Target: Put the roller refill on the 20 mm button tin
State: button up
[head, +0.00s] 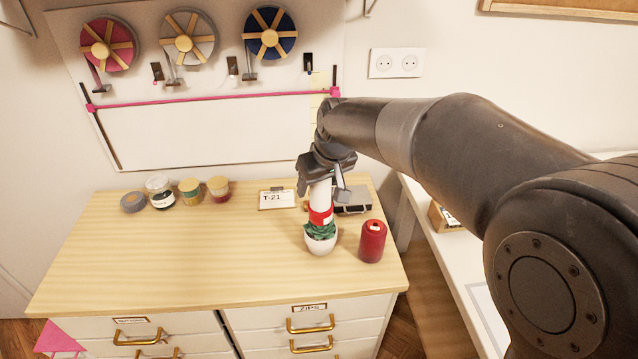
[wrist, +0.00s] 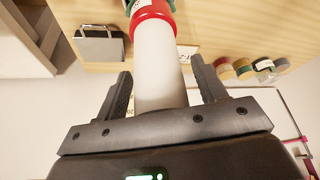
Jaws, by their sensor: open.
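A white cylinder with a red band (head: 320,200), possibly the roller refill, stands between my gripper's fingers; it also shows in the wrist view (wrist: 158,72). My gripper (head: 322,185) is open, with gaps on both sides of the cylinder in the wrist view.
The cabinet top's (head: 190,252) middle and front left are clear.

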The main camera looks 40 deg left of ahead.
jog(key=v, duration=1.1)
jog(key=shift+s+d+r, duration=0.15)
jog(key=shift+d+r, duration=0.1)
jog(key=shift+r, duration=0.05)
jog(key=w+d+r+m+t+h, duration=0.1)
jog(key=w+d+m, duration=0.15)
jog(key=d, duration=1.05)
jog(key=w+d+r+m+t, duration=0.15)
jog(key=d+m, duration=0.25)
jog(key=d, duration=1)
jog(key=s+d+f+m+h, duration=0.1)
jog(key=s+d+f+m, duration=0.1)
jog(key=s+d, duration=0.2)
jog(key=s+d+f+m+t+h, duration=0.1)
jog(key=s+d+f+m, duration=0.1)
jog(key=d, duration=0.8)
jog(key=s+d+f+m+h, duration=0.1)
jog(key=s+d+f+m, duration=0.2)
jog(key=s+d, duration=0.3)
jog(key=shift+s+d+f, duration=0.3)
jog(key=shift+d+f, duration=0.35)
jog(key=shift+d, duration=0.05)
jog(key=shift+o, duration=0.3)
jog(key=shift+t, duration=0.25)
